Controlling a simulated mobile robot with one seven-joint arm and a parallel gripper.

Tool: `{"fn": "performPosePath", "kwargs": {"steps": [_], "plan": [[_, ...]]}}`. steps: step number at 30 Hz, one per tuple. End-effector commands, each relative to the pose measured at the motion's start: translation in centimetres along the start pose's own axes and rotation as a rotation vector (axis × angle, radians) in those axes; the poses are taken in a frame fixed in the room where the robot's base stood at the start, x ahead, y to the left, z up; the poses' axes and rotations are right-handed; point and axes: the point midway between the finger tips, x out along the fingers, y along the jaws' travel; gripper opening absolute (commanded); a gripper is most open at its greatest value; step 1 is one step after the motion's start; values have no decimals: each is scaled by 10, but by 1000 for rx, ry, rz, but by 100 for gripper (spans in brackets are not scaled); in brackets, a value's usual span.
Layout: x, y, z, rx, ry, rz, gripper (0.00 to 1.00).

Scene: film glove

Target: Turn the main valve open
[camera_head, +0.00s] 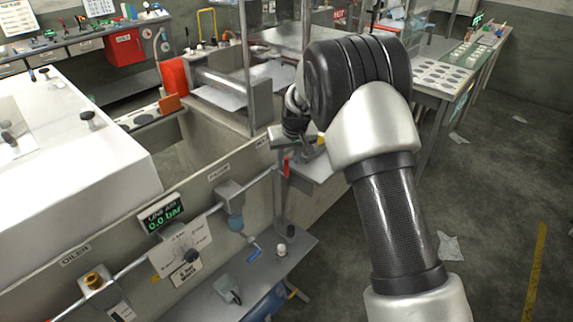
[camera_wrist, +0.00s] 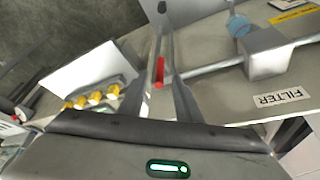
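A small red lever (camera_head: 286,166) stands on the pipe past the FILTER unit, which I take to be the main valve's handle. In the wrist view the red lever (camera_wrist: 160,72) appears between the two fingers of my gripper (camera_wrist: 161,88). The fingers are apart, with gaps showing on both sides of the lever; I cannot tell how far in depth it lies from them. In the head view my gripper (camera_head: 300,143) is just above the lever, partly hidden by my arm. The line air display (camera_head: 161,213) reads 0.0 bar.
The pipe carries a filter unit (camera_head: 231,195), a regulator panel (camera_head: 180,248) and an oiler (camera_head: 95,282) along a grey panel. A FILTER label (camera_wrist: 281,97) shows beside the lever. Several yellow knobs (camera_wrist: 96,98) sit at left.

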Motion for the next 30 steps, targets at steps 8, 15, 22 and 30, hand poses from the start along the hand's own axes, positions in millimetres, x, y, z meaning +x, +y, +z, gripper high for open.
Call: {"fn": "performPosePath", "kwargs": {"steps": [8,15,22,30], "plan": [[42,0,0,1,-1,0,31],[51,0,0,1,1,0,31],[51,0,0,1,1,0,23],[51,0,0,0,1,0,0]]}}
